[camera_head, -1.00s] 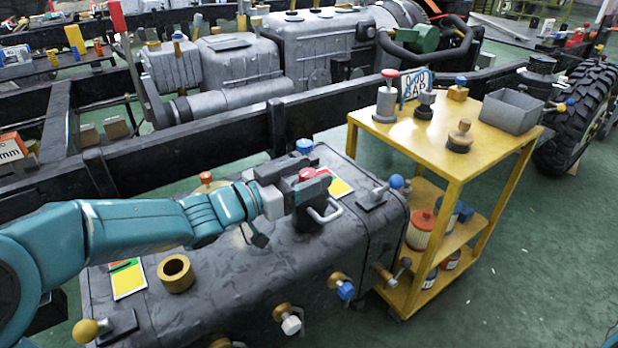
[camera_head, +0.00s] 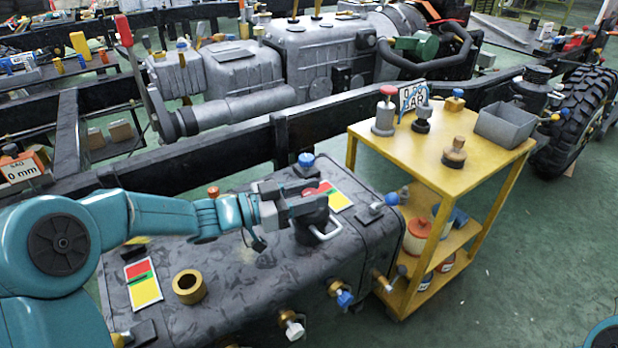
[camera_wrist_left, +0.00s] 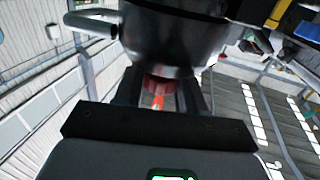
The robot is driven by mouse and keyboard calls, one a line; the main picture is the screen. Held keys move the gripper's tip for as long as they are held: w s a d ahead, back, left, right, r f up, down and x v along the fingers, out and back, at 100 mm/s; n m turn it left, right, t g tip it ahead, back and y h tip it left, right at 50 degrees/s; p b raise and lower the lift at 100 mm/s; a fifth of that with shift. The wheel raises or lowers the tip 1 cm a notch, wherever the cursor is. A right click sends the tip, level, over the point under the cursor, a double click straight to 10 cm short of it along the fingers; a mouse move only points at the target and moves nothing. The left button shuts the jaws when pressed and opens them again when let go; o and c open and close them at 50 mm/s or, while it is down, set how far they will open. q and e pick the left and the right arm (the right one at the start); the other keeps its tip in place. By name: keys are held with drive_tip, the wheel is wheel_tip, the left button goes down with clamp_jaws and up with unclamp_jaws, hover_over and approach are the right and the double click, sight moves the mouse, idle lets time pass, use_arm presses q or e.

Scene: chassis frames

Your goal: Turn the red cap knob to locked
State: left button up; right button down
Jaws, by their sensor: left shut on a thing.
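The dark tank (camera_head: 250,270) lies in the middle of the head view. On its top stands a black filler cap (camera_head: 312,226) with a pale curved handle (camera_head: 325,232) at its side. My left gripper (camera_head: 308,203) reaches in from the left and is shut on the red cap knob (camera_head: 312,190), mostly hidden by the jaws. In the left wrist view the red knob (camera_wrist_left: 158,88) shows between the fingers, with the dark cap body (camera_wrist_left: 175,35) beyond it. A red, green and yellow label (camera_head: 337,197) lies just behind the cap. My right gripper is not in view.
A blue-knobbed lever (camera_head: 385,205) stands right of the cap, and a blue cap (camera_head: 306,162) behind it. A brass ring (camera_head: 189,287) and another coloured label (camera_head: 142,283) lie at the tank's left. A yellow cart (camera_head: 440,150) stands at the right.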

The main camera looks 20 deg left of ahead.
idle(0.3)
use_arm(q)
drive_tip(key=o, duration=1)
drive_tip(key=shift+c, duration=0.2)
drive_tip(key=shift+s+a, duration=0.1)
drive_tip(key=p+v, duration=0.2)
drive_tip(key=v, duration=0.9)
drive_tip(key=shift+s+a, duration=0.2)
drive_tip(key=shift+a, duration=0.15)
drive_tip(key=shift+p, duration=0.3)
